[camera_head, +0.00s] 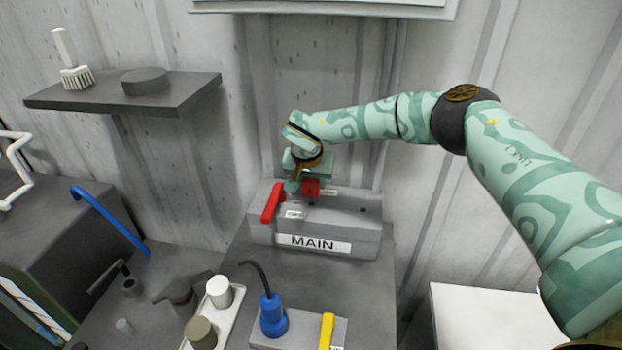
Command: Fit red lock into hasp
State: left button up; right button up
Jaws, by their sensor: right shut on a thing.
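The red lock (311,187) is a small red block at the top of the grey box labelled MAIN (368,237). My right gripper (302,184) is shut on the red lock from above, and its fingers partly cover it. A red lever (272,202) stands tilted on the box just left of the lock. The hasp cannot be made out; the gripper and the lock cover that spot. I cannot tell whether the lock sits in the hasp or only close to it. My left gripper is not in view.
In front of the box are a blue plug-like item with a black hook (272,315), a yellow bar (327,331) and a white tray (228,323) with cylinders. A dark shelf (190,95) is on the left wall. A white surface (480,315) lies at the lower right.

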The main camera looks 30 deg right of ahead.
aim_at(311, 190)
jog(key=shift+f+b, duration=0.6)
jog(key=shift+f, duration=0.95)
jog(key=o, duration=1.1)
jog(key=p+v, duration=0.2)
jog(key=v, duration=1.4)
jog(key=shift+r, duration=0.2)
